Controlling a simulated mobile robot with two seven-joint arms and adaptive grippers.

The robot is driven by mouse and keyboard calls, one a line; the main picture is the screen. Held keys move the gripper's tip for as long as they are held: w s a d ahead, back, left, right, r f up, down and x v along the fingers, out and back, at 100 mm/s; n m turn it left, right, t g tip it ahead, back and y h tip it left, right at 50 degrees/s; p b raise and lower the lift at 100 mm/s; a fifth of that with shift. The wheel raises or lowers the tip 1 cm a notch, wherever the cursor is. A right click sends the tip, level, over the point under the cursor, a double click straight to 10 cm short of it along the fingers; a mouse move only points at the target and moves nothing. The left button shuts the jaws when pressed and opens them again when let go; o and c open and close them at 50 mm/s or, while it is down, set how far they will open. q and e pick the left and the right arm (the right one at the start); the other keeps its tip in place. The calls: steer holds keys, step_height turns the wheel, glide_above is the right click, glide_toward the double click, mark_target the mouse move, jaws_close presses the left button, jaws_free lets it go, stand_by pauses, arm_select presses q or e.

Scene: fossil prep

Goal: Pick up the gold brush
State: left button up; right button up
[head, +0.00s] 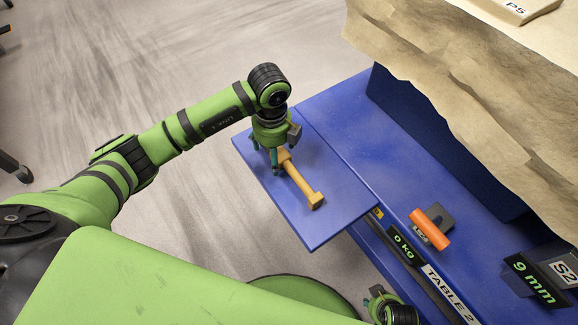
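The gold brush (303,184) lies on a blue shelf (326,228) in the head view, running diagonally with its blocky end toward the lower right. My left gripper (273,160) points down over the brush's upper left end. Its teal fingertips are right by that end and partly hide it. I cannot tell whether they touch the brush or have closed on it. My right gripper (378,296) is at the bottom edge, low beside the table and away from the brush. Only a small part of it shows, so its fingers cannot be judged.
The blue table (385,130) carries an orange cylinder (429,229) on a dark holder, a "0 kg" display (403,245) and a "9 mm" display (536,279). A large tan rock-like block (480,75) rises at the upper right. Open floor lies left of the shelf.

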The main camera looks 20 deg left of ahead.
arm_select(q)
steer(key=c, duration=1.3)
steer(key=shift+r, duration=0.1)
